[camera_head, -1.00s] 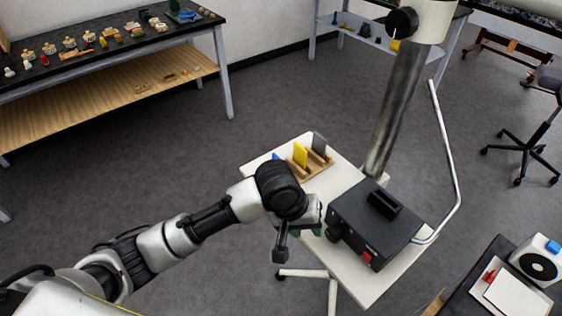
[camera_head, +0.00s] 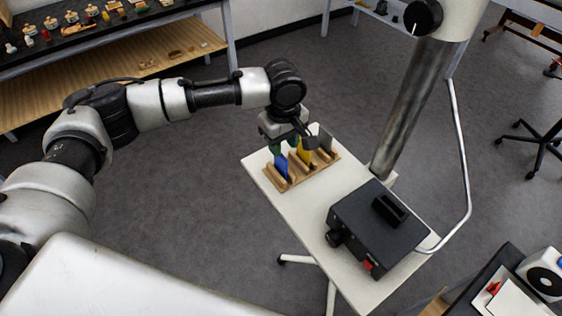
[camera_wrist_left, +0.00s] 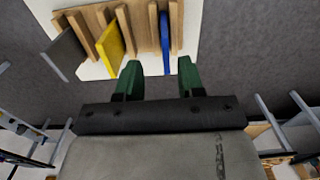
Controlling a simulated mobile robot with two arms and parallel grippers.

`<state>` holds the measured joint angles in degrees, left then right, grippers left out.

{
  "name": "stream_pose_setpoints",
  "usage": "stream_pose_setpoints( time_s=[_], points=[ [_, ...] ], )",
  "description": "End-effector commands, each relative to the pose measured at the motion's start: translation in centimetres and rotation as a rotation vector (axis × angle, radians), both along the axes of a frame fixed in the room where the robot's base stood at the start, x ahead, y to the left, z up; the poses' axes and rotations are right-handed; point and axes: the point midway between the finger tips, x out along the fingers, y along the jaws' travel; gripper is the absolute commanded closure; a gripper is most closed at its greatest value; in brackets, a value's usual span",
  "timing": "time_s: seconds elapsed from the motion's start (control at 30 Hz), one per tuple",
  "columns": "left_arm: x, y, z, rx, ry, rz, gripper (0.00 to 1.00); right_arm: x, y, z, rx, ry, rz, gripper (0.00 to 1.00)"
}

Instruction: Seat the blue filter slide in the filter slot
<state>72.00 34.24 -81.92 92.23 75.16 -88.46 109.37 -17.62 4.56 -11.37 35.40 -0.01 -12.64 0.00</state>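The blue filter slide (camera_head: 281,166) stands upright in the left end of a wooden rack (camera_head: 296,183) on a white table. My left gripper (camera_head: 287,146) is over the rack, close to the blue slide. In the left wrist view its two green fingers (camera_wrist_left: 159,66) are open, with the blue slide (camera_wrist_left: 165,42) lined up between them, apart from both. The black box (camera_head: 372,226) on the same table has a raised black part (camera_head: 390,208) with a dark opening on top, seemingly the filter slot. My right gripper is out of view.
A yellow slide (camera_head: 304,153) and a grey slide (camera_head: 325,139) stand in the same rack, beside the blue one. A thick metal column (camera_head: 402,115) and a thin bent rod (camera_head: 461,150) rise by the box. The tabletop (camera_head: 300,222) between rack and box is clear.

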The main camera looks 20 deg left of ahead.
Motion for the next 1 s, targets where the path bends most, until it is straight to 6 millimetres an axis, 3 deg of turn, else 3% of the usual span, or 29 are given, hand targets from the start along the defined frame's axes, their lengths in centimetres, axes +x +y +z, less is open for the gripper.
stream_pose_setpoints(
  time_s=[0.17,0.5,0.77,1.0],
  points=[
    [-0.2,0.1,-1.2,0.001,0.002,-0.002,0.62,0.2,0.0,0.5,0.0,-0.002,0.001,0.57],
    [-0.7,0.4,-5.6,0.0,0.0,-0.003,0.62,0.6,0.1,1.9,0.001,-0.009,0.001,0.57],
    [-0.7,0.4,-5.9,-0.001,-0.002,-0.004,0.62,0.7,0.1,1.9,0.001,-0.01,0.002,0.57],
    [-0.6,0.4,-5.9,-0.001,-0.002,-0.003,0.98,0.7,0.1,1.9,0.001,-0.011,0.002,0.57]
  ],
)
